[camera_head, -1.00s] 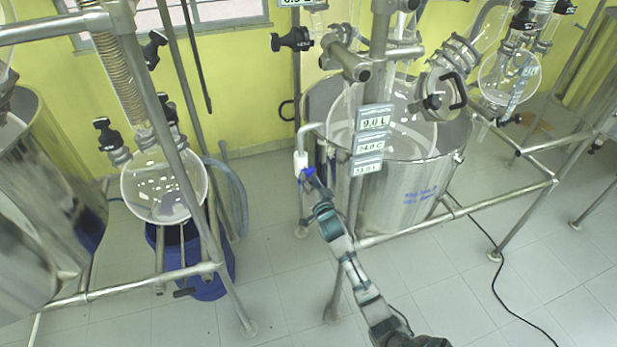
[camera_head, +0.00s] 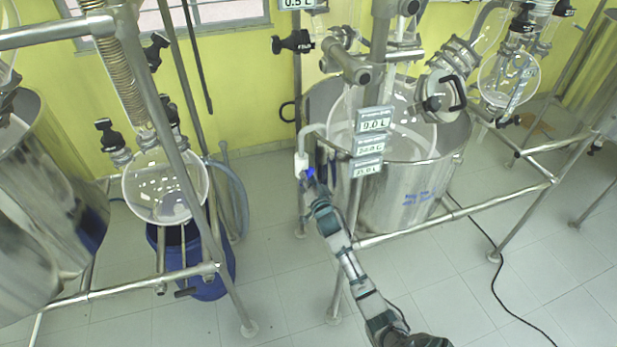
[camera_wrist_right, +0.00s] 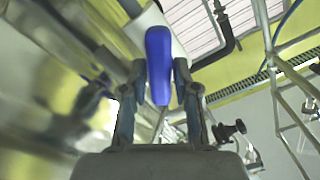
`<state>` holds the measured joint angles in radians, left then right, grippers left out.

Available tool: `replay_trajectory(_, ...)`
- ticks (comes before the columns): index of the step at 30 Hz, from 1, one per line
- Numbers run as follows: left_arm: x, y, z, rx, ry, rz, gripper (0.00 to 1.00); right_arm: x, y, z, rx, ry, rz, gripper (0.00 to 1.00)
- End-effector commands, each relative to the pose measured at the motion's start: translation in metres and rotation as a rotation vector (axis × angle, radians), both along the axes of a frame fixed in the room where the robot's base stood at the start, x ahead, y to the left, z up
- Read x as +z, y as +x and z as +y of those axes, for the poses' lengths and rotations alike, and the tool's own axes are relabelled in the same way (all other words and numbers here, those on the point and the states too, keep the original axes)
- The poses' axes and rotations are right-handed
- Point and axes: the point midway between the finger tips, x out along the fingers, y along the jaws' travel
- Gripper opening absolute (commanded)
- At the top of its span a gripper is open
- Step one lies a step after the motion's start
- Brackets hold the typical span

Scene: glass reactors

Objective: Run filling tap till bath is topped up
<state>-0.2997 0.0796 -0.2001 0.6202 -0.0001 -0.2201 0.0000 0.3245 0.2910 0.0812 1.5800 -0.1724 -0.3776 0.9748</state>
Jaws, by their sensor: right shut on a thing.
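The filling tap (camera_head: 301,163) is a white body under a bent metal pipe, at the left rim of the steel bath (camera_head: 402,200). Its blue lever (camera_wrist_right: 158,65) stands between the fingers of my right gripper (camera_wrist_right: 159,90) in the wrist view. My right gripper, also in the head view (camera_head: 311,176), is shut on this lever. The bath holds a round glass vessel (camera_head: 415,130). The water level in the bath is hard to make out. My left gripper is not in view.
A metal frame (camera_head: 455,227) with posts and a low rail surrounds the bath. A second glass reactor (camera_head: 165,190) stands at left over a blue drum (camera_head: 222,280). A black cable (camera_head: 497,285) lies on the tiled floor at right. The front floor is mostly clear.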

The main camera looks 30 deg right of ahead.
Motion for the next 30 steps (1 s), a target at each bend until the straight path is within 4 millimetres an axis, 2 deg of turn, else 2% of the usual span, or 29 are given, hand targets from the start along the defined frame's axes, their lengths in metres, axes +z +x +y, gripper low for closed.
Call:
replay_trajectory(7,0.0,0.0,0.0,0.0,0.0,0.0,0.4,-0.002,0.0,-0.001,-0.002,-0.006,0.004,0.0)
replay_trajectory(8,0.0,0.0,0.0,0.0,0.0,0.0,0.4,-0.002,0.0,-0.001,-0.002,-0.006,0.004,0.34)
replay_trajectory(9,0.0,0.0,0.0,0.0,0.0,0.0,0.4,-0.002,0.0,-0.001,-0.002,-0.006,0.004,0.45)
replay_trajectory(10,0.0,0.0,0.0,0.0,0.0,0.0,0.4,-0.002,0.0,-0.001,-0.002,-0.006,0.004,0.48)
replay_trajectory(21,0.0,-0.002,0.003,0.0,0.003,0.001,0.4,-0.001,-0.006,0.001,-0.001,-0.006,0.002,0.48)
replay_trajectory(25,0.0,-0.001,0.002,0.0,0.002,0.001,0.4,-0.002,-0.026,0.006,0.001,-0.005,0.002,0.48)
replay_trajectory(30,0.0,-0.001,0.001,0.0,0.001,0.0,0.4,-0.003,-0.064,0.015,0.0,-0.003,0.003,0.48)
